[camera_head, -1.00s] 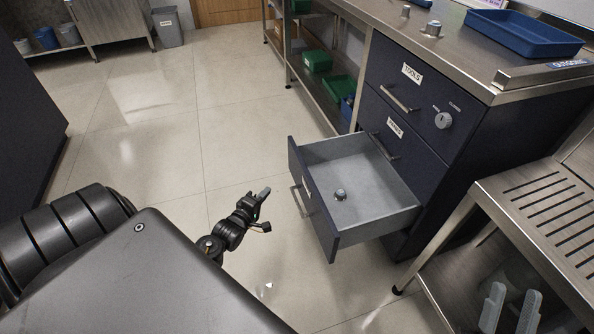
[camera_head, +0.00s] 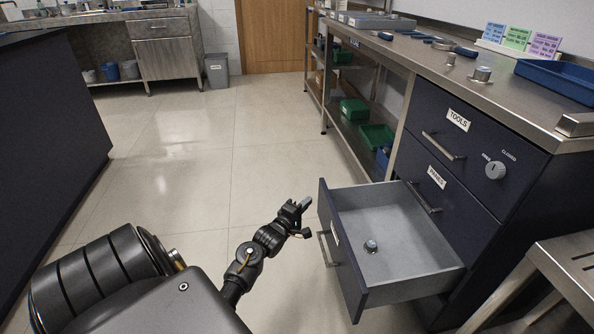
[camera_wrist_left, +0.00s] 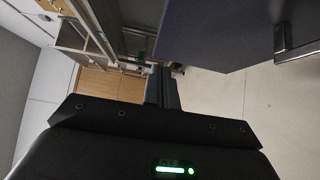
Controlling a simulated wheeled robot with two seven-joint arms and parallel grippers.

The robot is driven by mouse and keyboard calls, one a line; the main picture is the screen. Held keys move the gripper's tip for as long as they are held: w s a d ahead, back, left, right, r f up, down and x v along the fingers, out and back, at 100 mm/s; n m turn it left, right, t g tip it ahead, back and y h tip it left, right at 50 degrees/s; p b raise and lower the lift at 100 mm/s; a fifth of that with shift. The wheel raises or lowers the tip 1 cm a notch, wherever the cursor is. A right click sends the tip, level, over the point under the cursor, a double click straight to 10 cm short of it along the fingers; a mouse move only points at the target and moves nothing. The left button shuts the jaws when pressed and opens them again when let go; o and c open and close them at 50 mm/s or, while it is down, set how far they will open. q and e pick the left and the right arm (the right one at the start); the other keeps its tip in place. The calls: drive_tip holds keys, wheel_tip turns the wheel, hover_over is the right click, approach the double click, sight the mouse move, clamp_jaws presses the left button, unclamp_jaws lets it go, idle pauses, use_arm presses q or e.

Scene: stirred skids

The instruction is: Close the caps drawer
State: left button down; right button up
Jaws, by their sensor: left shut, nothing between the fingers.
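The open bottom drawer (camera_head: 395,232) is pulled far out of the dark cabinet and has a grey inside. Its dark front (camera_head: 340,250) carries a bar handle (camera_head: 326,249) and a label I cannot read. A small metal piece (camera_head: 371,246) lies in the drawer. My left gripper (camera_head: 305,205) is shut and empty, just left of the front's far end, apparently not touching it. In the left wrist view, its closed fingers (camera_wrist_left: 161,88) are below and left of the drawer front (camera_wrist_left: 215,32) and handle (camera_wrist_left: 283,36). My right gripper is out of view.
Above are a shut middle drawer (camera_head: 450,197) and a shut tools drawer (camera_head: 470,140) with a round knob (camera_head: 495,170). A slatted metal bench (camera_head: 575,275) stands right of the cabinet. The tiled floor (camera_head: 190,160) left of the drawer is clear.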

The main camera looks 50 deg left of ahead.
sight(325, 195)
use_arm(q)
drive_tip(key=shift+w+d+b, duration=0.3)
drive_tip(key=shift+w+d, duration=0.3)
drive_tip(key=shift+w, duration=0.3)
drive_tip(key=shift+w+d+b, duration=0.25)
drive_tip(key=shift+w+d, duration=0.3)
drive_tip(key=shift+w, duration=0.35)
